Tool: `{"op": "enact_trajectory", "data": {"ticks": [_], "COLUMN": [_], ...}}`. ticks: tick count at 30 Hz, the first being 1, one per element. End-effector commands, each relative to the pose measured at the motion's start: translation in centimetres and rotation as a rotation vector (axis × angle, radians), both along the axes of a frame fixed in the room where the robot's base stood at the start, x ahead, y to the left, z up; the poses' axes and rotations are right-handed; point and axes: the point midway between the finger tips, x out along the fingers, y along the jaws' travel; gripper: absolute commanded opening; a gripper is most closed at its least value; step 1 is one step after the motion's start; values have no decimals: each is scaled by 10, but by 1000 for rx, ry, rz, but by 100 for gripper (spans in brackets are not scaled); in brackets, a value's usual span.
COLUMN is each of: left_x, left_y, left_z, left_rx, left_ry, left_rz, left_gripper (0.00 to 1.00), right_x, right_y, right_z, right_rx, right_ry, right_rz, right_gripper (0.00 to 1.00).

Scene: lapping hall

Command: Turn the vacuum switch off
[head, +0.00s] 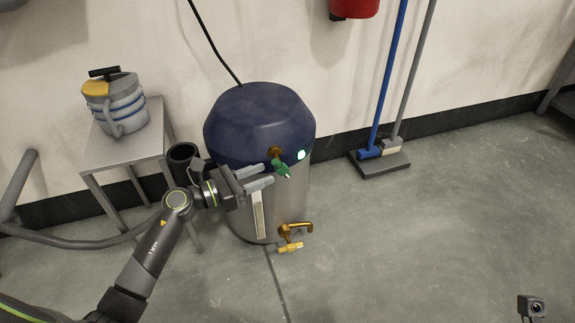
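A tall cylinder (240,143) with a dark blue top and a metal lower body stands on the floor against the wall. A small green handle (281,168) sticks out from its front on a brass fitting. A lit pale green round light (301,155) is just right of the handle. No label is readable, so I cannot tell for sure which part is the vacuum switch. My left gripper (268,175) is in front of the cylinder, its fingers apart and pointing right, with the tips close to the green handle. I cannot tell whether they touch it. My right gripper is not in view.
A brass tap (292,235) juts out low on the cylinder. A metal side table (134,152) at left holds a blue-grey jug-like vessel (118,104). A blue-handled broom (386,85) stands at right.

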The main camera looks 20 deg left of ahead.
Motion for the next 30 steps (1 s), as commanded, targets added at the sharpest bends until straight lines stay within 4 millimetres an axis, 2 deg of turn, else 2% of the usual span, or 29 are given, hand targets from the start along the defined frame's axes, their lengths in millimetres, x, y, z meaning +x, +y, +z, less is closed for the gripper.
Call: {"op": "enact_trajectory", "data": {"ticks": [6, 12, 24, 26, 30], "left_x": [32, 51, 57, 56, 56], "left_y": [-34, -53, -59, -59, -59], "left_z": [-1, -1, 0, 0, 0], "left_rx": [-5, -3, -1, -1, -1], "left_ry": [-1, 0, 1, 0, 0], "left_rz": [-2, -1, 0, 0, 0], "left_gripper": [39, 39, 39, 34, 15], "right_x": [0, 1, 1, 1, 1], "right_y": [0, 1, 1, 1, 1], "right_z": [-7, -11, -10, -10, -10], "right_rx": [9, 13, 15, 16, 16], "right_ry": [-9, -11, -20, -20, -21], "right_rz": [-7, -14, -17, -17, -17], "right_gripper": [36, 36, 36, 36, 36]}}
